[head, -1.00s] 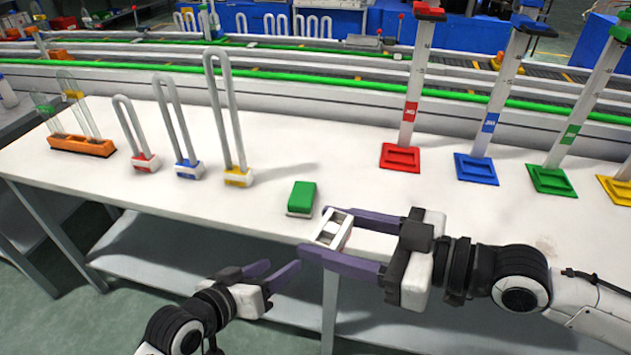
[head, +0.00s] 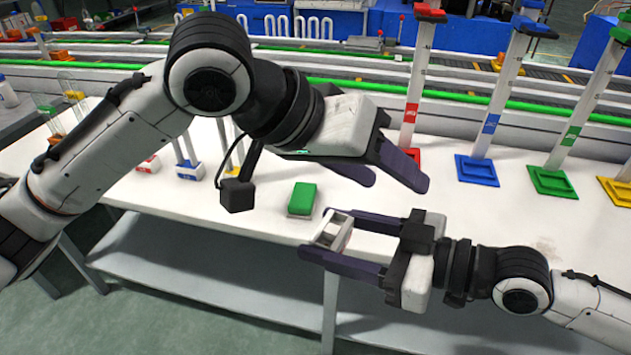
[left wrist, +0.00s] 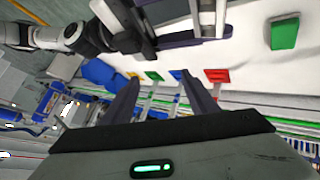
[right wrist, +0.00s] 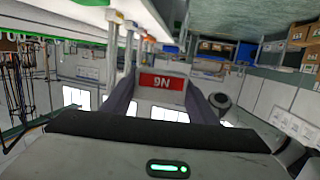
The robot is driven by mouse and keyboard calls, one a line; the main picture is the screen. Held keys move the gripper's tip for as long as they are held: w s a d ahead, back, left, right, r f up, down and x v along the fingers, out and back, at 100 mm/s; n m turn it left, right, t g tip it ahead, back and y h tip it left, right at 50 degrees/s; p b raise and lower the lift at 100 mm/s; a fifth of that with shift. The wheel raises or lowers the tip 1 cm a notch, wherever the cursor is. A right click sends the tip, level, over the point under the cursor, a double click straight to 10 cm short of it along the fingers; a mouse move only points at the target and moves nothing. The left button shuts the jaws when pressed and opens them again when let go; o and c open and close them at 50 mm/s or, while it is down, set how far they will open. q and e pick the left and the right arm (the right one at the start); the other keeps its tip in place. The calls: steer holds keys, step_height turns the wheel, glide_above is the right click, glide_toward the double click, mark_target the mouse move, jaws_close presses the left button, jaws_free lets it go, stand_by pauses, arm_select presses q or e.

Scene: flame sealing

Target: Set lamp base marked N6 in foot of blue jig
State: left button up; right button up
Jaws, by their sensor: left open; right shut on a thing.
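The white lamp base (head: 335,230) is held sideways between the fingers of my right gripper (head: 316,232), above the table's front edge. In the right wrist view the lamp base (right wrist: 162,84) shows a red label with N6 upside down. The blue jig (head: 477,169) stands upright at the right of the table; its flat foot has a raised rectangular rim and looks empty. My left gripper (head: 400,184) is open and empty, above the table between the right gripper and the jigs. In the left wrist view the blue jig's foot (left wrist: 177,74) appears beyond its open fingers.
A red jig (head: 411,108), partly hidden by my left gripper, and a green jig (head: 553,181) flank the blue one; a yellow jig (head: 616,190) is farther right. A green-topped block (head: 303,198) lies near the front edge. My left arm covers most of the bent tubes at left.

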arm_select(q)
steer(key=s+a+r+y, duration=0.1)
steer(key=s+a+y, duration=0.1)
steer(key=s, duration=0.1)
steer(key=n+y, duration=0.1)
steer(key=y, duration=0.4)
glide_toward(332, 230)
steer(key=x, duration=0.9)
steer(key=shift+c, duration=0.3)
steer(key=c, duration=1.1)
arm_select(e)
steer(key=o, duration=1.2)
